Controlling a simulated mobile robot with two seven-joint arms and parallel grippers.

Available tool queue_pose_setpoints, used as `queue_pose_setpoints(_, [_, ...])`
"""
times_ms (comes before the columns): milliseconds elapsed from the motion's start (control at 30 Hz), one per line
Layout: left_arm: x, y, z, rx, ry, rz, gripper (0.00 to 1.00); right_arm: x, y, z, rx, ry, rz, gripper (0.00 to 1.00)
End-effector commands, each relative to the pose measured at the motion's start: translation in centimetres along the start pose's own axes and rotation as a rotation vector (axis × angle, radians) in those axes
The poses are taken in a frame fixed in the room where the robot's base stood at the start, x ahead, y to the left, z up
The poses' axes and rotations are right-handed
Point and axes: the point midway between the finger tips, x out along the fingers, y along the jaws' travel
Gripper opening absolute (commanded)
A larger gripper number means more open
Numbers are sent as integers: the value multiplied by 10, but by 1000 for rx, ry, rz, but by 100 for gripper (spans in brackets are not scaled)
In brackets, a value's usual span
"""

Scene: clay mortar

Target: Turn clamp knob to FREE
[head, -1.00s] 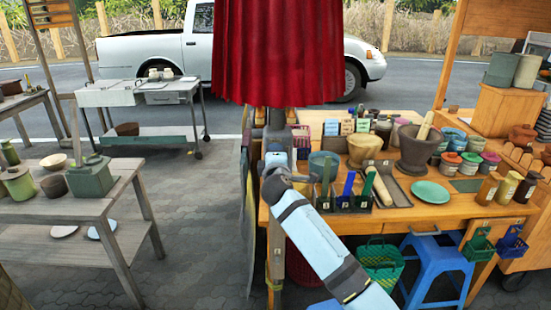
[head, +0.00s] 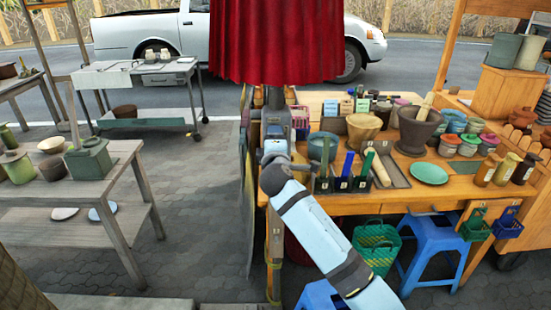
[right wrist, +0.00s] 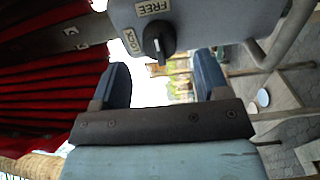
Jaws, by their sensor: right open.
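The black clamp knob (right wrist: 158,42) sits on a grey clamp housing (right wrist: 205,22) in the right wrist view. A FREE label (right wrist: 152,7) is above the knob, and a second label (right wrist: 131,40), its text turned and hard to read, lies at its left. I cannot tell for certain which label the knob marks. My right gripper (right wrist: 163,76) is open, its two fingers apart, just below the knob in that view, with nothing between them. In the head view my right arm reaches up to the post under the red canopy, and its fingers are hard to make out. My left gripper is not in view.
The red canopy (head: 277,40) hangs above the post. A wooden table (head: 440,200) with pots and tools is at right, with a blue stool (head: 432,240) below. A grey table (head: 125,165) stands left. Paved floor (head: 195,215) lies open between the tables.

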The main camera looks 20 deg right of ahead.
Motion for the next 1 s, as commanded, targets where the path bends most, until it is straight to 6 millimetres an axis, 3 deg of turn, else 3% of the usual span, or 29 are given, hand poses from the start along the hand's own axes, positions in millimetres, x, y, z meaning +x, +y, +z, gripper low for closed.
queue_pose_setpoints(200, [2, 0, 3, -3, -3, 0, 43, -53, -2, 0, 2, 2, -1, 69])
queue_pose_setpoints(400, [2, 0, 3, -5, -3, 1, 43, -85, -1, 0, 1, 1, 0, 69])
queue_pose_setpoints(600, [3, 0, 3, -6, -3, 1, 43, -97, 0, 0, 1, 0, -1, 69])
queue_pose_setpoints(1000, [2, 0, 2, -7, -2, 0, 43, -98, 0, 0, 1, 1, -1, 69])
